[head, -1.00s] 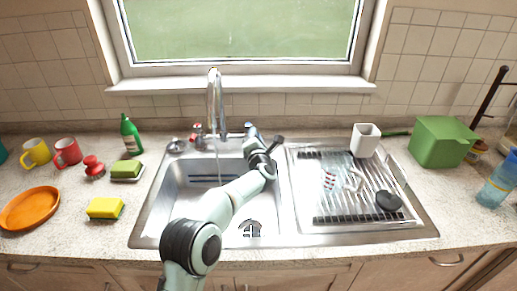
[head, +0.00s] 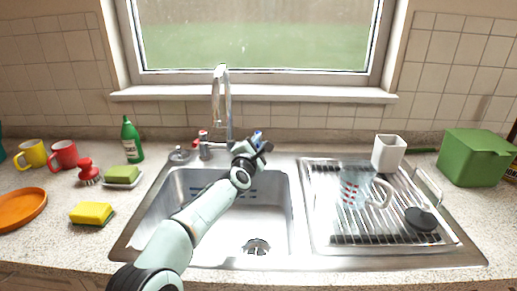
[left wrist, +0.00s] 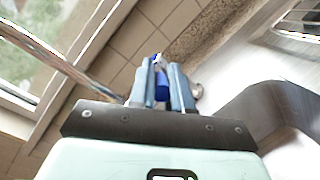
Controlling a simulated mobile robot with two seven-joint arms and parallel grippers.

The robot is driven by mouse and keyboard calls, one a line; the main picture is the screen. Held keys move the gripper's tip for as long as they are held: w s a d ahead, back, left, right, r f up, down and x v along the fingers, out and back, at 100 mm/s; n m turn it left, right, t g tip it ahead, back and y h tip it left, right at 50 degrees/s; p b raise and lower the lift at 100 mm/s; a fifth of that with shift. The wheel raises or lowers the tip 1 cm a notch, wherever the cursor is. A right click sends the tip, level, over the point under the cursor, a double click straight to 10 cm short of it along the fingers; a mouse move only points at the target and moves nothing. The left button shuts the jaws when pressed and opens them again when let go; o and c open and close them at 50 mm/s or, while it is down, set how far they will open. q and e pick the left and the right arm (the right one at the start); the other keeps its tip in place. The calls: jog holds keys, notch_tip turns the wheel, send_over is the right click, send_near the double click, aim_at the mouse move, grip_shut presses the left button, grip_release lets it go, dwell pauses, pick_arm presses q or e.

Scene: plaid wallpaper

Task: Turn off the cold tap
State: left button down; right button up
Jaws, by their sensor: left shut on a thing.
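The cold tap, with a blue-marked handle (head: 257,134), stands at the back of the sink, right of the chrome spout (head: 221,90). My left gripper (head: 259,143) is at this handle and hides most of the tap. In the left wrist view, the two fingers (left wrist: 163,88) are shut on the blue handle (left wrist: 161,84), which shows between them. The hot tap (head: 203,144), marked red, stands left of the spout. I cannot tell whether water runs from the spout. My right gripper is not in view.
The sink basin (head: 200,215) lies below my left arm. A drying rack (head: 330,225) with a clear mug (head: 356,188) is to the right. A green bottle (head: 131,140) and sponges stand left.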

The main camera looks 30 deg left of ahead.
pick_arm(q)
jog(key=shift+r, duration=0.1)
jog(key=c, duration=1.1)
grip_release()
jog(key=shift+s, duration=0.1)
jog(key=shift+s, duration=0.2)
jog(key=shift+b+v, duration=1.85)
jog(key=shift+v, duration=4.6)
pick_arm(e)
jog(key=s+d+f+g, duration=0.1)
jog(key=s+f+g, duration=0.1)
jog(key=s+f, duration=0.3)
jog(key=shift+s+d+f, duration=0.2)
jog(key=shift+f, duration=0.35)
pick_arm(q)
jog(key=shift+d, duration=0.1)
